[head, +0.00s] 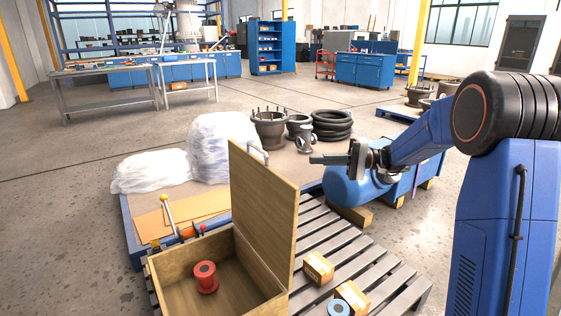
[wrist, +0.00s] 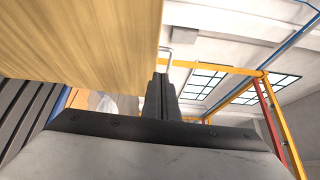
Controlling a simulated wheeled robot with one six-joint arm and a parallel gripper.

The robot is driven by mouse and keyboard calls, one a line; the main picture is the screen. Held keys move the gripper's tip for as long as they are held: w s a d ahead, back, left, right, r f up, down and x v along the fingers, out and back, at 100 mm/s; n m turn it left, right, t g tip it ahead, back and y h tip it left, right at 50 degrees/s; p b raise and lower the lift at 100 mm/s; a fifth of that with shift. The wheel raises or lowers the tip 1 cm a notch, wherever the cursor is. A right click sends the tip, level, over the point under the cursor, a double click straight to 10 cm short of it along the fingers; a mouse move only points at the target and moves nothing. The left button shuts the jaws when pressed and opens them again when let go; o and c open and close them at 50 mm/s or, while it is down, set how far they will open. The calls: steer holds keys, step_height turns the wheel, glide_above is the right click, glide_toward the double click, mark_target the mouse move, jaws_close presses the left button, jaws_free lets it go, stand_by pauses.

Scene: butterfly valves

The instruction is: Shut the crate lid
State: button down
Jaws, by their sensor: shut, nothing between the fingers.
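The wooden crate (head: 168,271) stands at the front with its top open. Its lid (head: 263,212) is raised nearly upright along the crate's right side, and it fills the upper left of the wrist view (wrist: 85,40). A pale bar handle (head: 258,152) shows at the lid's top edge, and a thin bar shows beyond the fingers in the wrist view (wrist: 167,52). My gripper (head: 314,160) is shut and empty, to the right of the lid near its top height. Its closed fingers (wrist: 161,92) point upward in the wrist view beside the lid's edge. Contact cannot be told.
A red spool (head: 205,276) lies inside the crate. Small cartons (head: 318,268) and a blue ring (head: 339,308) sit on the slatted pallet (head: 370,270) to the right. Wrapped bundles (head: 215,145) and pipe fittings (head: 269,130) stand behind.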

steer(key=s+a, duration=0.1)
steer(key=a, duration=1.1)
steer(key=shift+s+a+r, duration=0.25)
steer(key=shift+s, duration=0.05)
